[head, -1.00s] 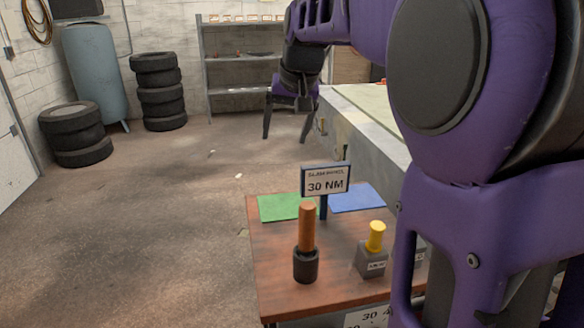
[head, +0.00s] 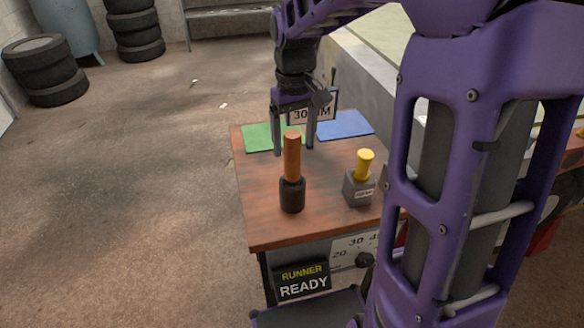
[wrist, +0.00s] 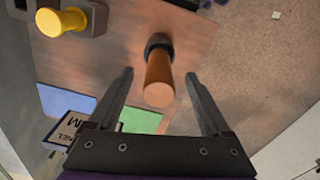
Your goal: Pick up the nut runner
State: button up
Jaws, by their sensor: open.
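The nut runner (head: 291,170) appears to be the upright tool with an orange-brown handle and a black lower part. It stands on the wooden bench top (head: 325,205). My gripper (head: 294,150) is open and empty, fingers pointing down, above and behind the tool in the head view. In the wrist view the tool's orange end (wrist: 159,92) shows between and beyond the two spread fingers (wrist: 160,98). I cannot see either finger touching it.
A grey block with a yellow knob (head: 362,180) stands to the tool's right. Green (head: 258,138) and blue (head: 345,125) mats lie behind. A "30 NM" sign (head: 325,108) stands partly behind my gripper. A "RUNNER READY" sign (head: 303,281) is at the bench front.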

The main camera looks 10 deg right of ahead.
aim_at(293, 158)
jog(key=shift+w+f+b, duration=0.15)
jog(key=shift+w+f, duration=0.05)
jog(key=shift+f, duration=1.35)
jog(key=shift+w+f+b, duration=0.15)
jog(key=shift+w+f, duration=0.05)
jog(key=shift+f, duration=1.3)
jog(key=shift+c, duration=0.3)
jog(key=shift+r, duration=0.1)
grip_shut()
